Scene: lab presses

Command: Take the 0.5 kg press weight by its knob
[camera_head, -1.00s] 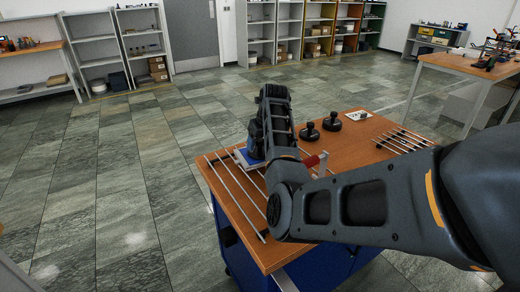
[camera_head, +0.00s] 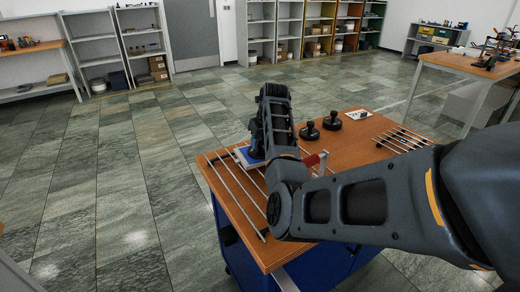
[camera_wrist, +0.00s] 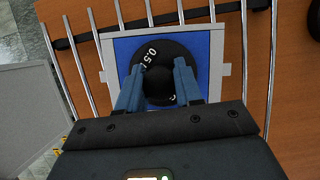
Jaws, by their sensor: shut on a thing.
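The 0.5 kg press weight (camera_wrist: 148,55) is a black disc with white marking, seen from above in the wrist view. Its round black knob (camera_wrist: 159,84) stands between the two blue fingers of my gripper (camera_wrist: 158,88), which is shut on it. The weight is over a blue pad (camera_wrist: 206,47) in a light grey frame (camera_wrist: 228,42); I cannot tell whether it touches the pad. In the head view my arm hides the weight, and only an edge of the blue pad (camera_head: 246,158) shows.
Two other black knobbed weights (camera_head: 310,131) (camera_head: 332,121) stand on the wooden tabletop (camera_head: 350,148) beyond my arm. Metal rods (camera_head: 236,192) run along the left, with another rack of rods (camera_head: 405,139) at the right.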

